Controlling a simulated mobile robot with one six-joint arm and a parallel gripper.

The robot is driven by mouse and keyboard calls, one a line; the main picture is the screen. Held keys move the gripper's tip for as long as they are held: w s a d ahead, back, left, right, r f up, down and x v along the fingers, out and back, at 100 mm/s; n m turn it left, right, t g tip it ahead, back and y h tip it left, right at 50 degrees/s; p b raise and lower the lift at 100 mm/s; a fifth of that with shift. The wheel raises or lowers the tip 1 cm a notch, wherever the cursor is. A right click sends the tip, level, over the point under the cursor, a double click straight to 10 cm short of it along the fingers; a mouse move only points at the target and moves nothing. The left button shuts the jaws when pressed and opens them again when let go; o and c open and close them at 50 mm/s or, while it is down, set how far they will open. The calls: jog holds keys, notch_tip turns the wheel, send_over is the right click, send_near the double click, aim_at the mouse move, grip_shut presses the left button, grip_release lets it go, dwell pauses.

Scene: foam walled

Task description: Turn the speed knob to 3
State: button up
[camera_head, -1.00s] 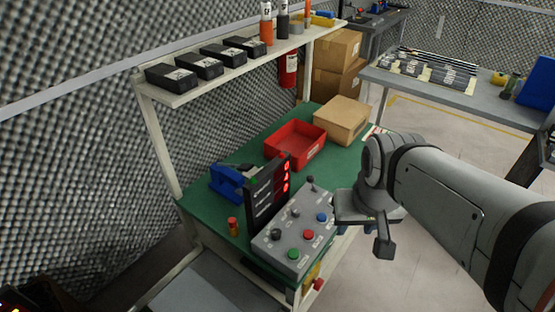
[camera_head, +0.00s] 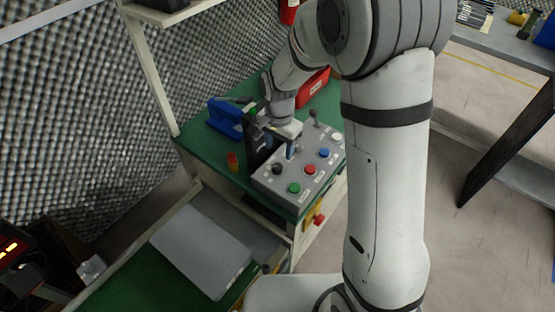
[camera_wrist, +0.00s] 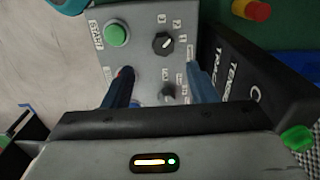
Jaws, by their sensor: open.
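The grey control panel (camera_head: 265,182) sits on the green bench. A black knob (camera_head: 277,169) is at its near-left part. In the wrist view this black knob (camera_wrist: 162,43) has small numerals around it, and its pointer setting is too small to read surely. A second dark knob (camera_wrist: 168,92) lies lower in that view, between my fingers; its label is unreadable. My gripper (camera_head: 291,150) is low over the panel's left side. The wrist view shows my gripper (camera_wrist: 160,82) open, its two blue fingers apart on either side of the second knob. Whether they touch it I cannot tell.
A dark upright board (camera_wrist: 255,75) stands close beside one finger. A blue object (camera_head: 226,118) and a red bin (camera_head: 314,86) are behind.

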aim_at(277, 166)
jog(key=shift+w+a+f, duration=0.1)
jog(key=shift+a+f, duration=0.05)
jog(key=shift+f, duration=0.35)
jog(key=shift+w+a+f, duration=0.1)
jog(key=shift+a+f, duration=0.05)
jog(key=shift+f, duration=0.35)
notch_tip(277, 166, down, 7)
jog(key=shift+r, duration=0.1)
jog(key=shift+c, duration=0.2)
jog(key=c, duration=0.9)
